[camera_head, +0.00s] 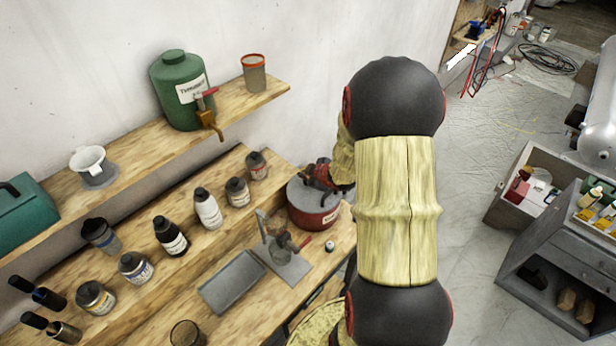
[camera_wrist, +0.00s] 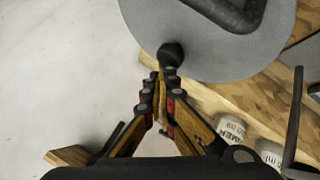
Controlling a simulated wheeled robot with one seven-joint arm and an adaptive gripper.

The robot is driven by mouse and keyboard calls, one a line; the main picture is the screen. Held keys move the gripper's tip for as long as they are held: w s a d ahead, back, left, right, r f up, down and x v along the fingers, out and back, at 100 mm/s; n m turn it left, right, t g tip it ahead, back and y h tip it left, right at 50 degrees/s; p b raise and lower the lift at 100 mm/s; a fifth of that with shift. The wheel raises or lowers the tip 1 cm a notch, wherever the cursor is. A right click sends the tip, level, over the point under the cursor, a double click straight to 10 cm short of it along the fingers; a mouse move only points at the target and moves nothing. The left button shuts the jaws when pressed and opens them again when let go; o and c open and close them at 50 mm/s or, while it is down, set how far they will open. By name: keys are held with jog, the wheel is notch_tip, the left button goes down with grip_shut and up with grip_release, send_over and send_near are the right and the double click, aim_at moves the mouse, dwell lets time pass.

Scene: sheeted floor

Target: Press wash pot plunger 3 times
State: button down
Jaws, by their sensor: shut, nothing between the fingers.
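The wash pot (camera_head: 313,217) is a red round can with a grey lid and a pale label. It stands at the back right end of the workbench. In the wrist view its grey lid (camera_wrist: 215,60) fills the top, with a dark bent handle (camera_wrist: 235,15) and a black knob (camera_wrist: 171,54) near the lid's edge. My gripper (camera_wrist: 161,78) is shut and empty, its fingertips at the knob in the picture. I cannot tell whether they touch it. In the head view my gripper (camera_head: 318,176) is over the pot, and it hides part of the lid.
A grey stand (camera_head: 282,257) and a shallow grey tray (camera_head: 233,282) are in front of the pot. Several bottles and jars line the bench to the left. A shelf above holds a green canister (camera_head: 178,92) and an orange-rimmed cup (camera_head: 254,75). The wall is close behind.

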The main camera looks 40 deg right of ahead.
aim_at(306, 181)
dwell(0.5)
jog(key=shift+r+p, duration=1.5)
jog(key=shift+r, duration=0.1)
notch_tip(306, 181, up, 5)
jog(key=p, duration=0.4)
jog(key=shift+p, duration=0.3)
